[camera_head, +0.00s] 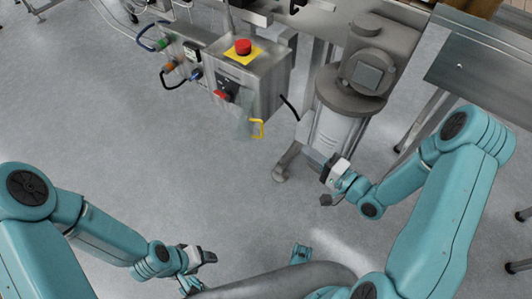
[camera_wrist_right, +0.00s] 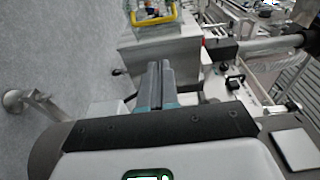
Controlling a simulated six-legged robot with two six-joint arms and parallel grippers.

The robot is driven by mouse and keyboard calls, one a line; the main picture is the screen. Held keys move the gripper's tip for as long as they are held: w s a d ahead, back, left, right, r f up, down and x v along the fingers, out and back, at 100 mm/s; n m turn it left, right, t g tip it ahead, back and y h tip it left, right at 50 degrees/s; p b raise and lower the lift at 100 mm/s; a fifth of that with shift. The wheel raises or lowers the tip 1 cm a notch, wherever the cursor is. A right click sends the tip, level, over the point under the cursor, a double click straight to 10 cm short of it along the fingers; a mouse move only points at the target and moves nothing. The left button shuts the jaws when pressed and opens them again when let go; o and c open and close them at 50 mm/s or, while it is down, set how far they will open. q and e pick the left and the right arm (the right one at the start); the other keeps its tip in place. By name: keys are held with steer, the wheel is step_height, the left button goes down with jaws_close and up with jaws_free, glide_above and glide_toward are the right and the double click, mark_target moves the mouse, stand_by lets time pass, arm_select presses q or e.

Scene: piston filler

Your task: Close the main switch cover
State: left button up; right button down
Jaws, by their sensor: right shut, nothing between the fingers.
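The grey control box (camera_head: 270,82) carries a red main switch (camera_head: 222,95) on its front. A clear cover (camera_head: 243,122) with a yellow handle (camera_head: 257,128) stands out from that front, swung away from the switch, so it is open. In the right wrist view, the yellow handle (camera_wrist_right: 152,20) shows at the top, beyond the fingertips. My right gripper (camera_head: 315,157) is shut and empty, to the right of the cover and apart from it; its fingers (camera_wrist_right: 158,82) also show in the wrist view. My left gripper (camera_head: 192,282) is low and far from the box; its jaws are unclear.
A red emergency button on a yellow plate (camera_head: 242,48) tops the box. Cables and connectors (camera_head: 172,68) lie at its left. A grey motor and cylinder (camera_head: 350,90) stand to the right, close to my right gripper. The floor (camera_head: 120,120) in front is clear.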

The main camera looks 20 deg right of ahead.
arm_select(q)
steer(key=f+b, duration=0.1)
steer(key=f, duration=0.1)
steer(key=w+f+b, duration=0.1)
steer(key=f+b, duration=0.1)
arm_select(e)
steer(key=a+f+x, duration=0.1)
steer(key=x, duration=1.1)
steer(key=shift+s+a+f, duration=0.25)
steer(key=shift+s, duration=0.1)
arm_select(q)
steer(key=shift+a, duration=0.15)
arm_select(e)
steer(key=shift+a+h, duration=0.1)
steer(key=shift+h, duration=0.2)
arm_select(q)
steer(key=shift+a, duration=0.5)
arm_select(e)
steer(key=shift+s+a+m+h, duration=0.15)
steer(key=shift+a+m+h, duration=0.15)
steer(key=shift+m, duration=0.2)
